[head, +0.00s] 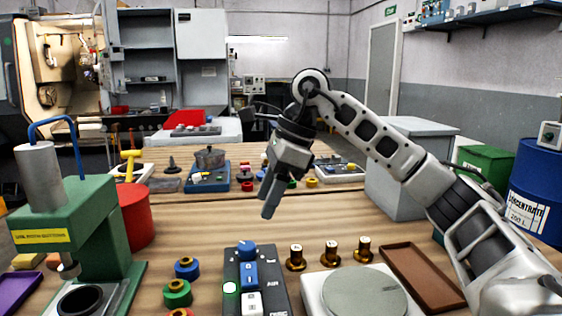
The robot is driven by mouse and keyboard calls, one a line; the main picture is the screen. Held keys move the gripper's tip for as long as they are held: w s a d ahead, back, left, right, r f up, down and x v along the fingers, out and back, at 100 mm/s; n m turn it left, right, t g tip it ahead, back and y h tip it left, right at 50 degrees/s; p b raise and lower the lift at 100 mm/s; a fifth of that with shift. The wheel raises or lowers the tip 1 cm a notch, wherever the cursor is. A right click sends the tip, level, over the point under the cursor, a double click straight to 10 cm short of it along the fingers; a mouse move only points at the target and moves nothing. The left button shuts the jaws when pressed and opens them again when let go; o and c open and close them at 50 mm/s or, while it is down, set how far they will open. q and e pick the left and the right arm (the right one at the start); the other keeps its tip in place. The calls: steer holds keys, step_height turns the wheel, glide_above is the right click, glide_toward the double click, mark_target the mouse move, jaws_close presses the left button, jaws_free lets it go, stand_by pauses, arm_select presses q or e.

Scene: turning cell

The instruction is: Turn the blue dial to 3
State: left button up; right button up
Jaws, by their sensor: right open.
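The blue dial (247,252) sits at the far end of a dark control panel (236,268) at the front middle of the bench. Its scale and pointer are too small to read. Below it on the panel are a blue rocker switch (248,274), a white button (251,303) and a round white light or knob (229,288). My right gripper (269,207) hangs in the air above and beyond the panel, its fingers pointing down, apart from the dial. It is open and holds nothing visible. My left gripper does not show.
A green press (75,215) stands at the left. Blue and green rings (187,268) lie left of the panel. Brass pieces (330,254), a round-plate scale (364,296) and a brown tray (422,278) are at its right. Bare wood (190,220) lies beyond the panel.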

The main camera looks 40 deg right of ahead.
steer(key=v, duration=0.6)
steer(key=shift+r+p, duration=0.3)
steer(key=shift+p, duration=0.05)
steer(key=shift+s+f, duration=0.1)
